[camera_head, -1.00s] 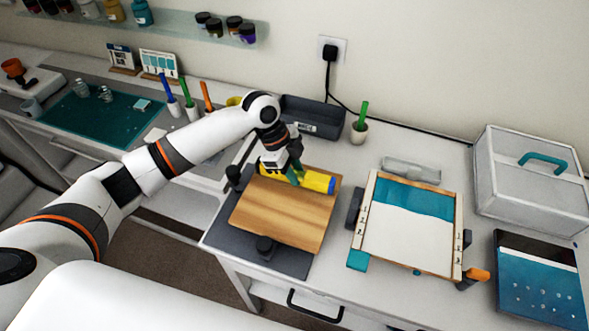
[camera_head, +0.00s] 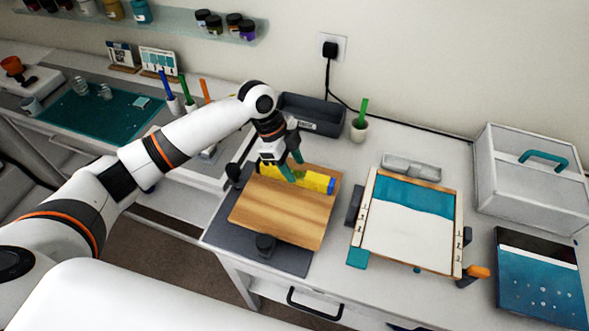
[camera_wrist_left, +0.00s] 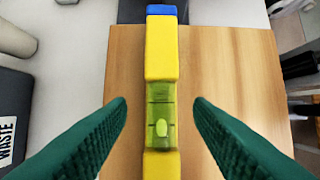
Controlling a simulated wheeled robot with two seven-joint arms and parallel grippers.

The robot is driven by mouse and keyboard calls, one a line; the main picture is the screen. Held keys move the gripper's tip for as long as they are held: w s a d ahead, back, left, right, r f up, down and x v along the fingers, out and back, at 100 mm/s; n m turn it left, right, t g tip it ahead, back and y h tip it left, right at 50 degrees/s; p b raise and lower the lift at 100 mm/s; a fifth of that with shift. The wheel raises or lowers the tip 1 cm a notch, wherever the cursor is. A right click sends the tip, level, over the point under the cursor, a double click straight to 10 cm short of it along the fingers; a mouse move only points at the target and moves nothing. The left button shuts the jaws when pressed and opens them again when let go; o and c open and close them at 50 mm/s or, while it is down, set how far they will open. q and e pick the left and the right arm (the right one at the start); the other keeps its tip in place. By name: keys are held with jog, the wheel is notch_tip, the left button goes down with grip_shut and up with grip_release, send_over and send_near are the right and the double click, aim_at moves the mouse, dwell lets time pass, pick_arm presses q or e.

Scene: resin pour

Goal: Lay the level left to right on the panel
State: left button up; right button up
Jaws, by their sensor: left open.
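The level is a yellow bar with blue ends and a green bubble vial. In the head view the level (camera_head: 316,181) lies left to right along the back part of the wooden panel (camera_head: 280,217). In the left wrist view the level (camera_wrist_left: 161,50) runs up the middle of the picture over the panel (camera_wrist_left: 220,80). My left gripper (camera_head: 293,172) is over the level, its green fingers apart. In the wrist view the left gripper (camera_wrist_left: 160,115) has one finger on each side of the vial, with gaps. My right gripper is not in view.
The panel rests over a dark grey mat (camera_head: 222,246) with black knobs at its edge. Behind are a grey waste bin (camera_head: 312,115) and a cup with a green pen (camera_head: 359,129).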

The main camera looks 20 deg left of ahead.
pick_arm(q)
jog(key=b+v, duration=0.2)
jog(key=v, duration=0.8)
jog(key=shift+r, duration=0.2)
jog(key=shift+s, duration=0.1)
